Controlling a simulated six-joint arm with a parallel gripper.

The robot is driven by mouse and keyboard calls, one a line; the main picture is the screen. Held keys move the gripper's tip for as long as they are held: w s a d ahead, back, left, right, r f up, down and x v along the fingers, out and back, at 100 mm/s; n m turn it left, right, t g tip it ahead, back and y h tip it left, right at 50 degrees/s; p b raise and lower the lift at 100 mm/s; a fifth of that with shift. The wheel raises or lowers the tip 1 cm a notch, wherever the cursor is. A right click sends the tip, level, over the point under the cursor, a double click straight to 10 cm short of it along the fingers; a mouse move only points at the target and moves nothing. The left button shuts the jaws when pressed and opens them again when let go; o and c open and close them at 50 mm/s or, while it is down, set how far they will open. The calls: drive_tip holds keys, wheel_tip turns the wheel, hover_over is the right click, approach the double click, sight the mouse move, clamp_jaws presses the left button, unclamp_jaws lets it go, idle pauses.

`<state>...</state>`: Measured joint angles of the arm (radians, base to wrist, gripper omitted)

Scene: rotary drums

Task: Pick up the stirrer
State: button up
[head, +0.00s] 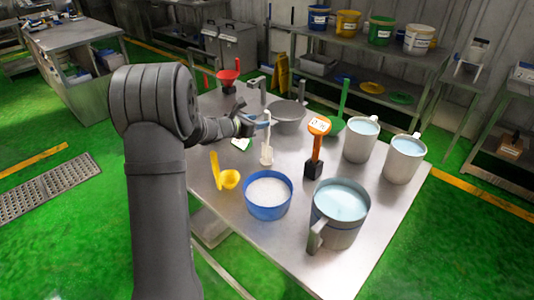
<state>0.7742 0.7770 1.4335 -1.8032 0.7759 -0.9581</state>
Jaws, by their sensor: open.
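A white upright paddle-like tool (267,152), which looks like the stirrer, stands on the steel table (295,230) left of centre. Its narrow handle points up and its wider foot is at the tabletop. My gripper (255,120) is at the left of the handle's top, with its fingers pointing right towards it. It is open. The view is too small to tell whether the fingers touch the handle or pass around it.
A yellow scoop (228,179), a blue bowl of white grains (269,210) and a large grey jug (336,235) stand in front. An orange-handled tool (317,140), two white jugs (360,153), a grey bowl (287,126) and a green tool (340,105) stand right and behind.

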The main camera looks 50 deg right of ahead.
sight(265, 118)
drive_tip(key=x, duration=0.5)
drive_tip(key=shift+s+d+r, duration=0.1)
drive_tip(key=shift+d+r, duration=0.05)
drive_tip(key=shift+r, duration=0.1)
drive_tip(key=shift+c, duration=0.5)
clamp_jaws()
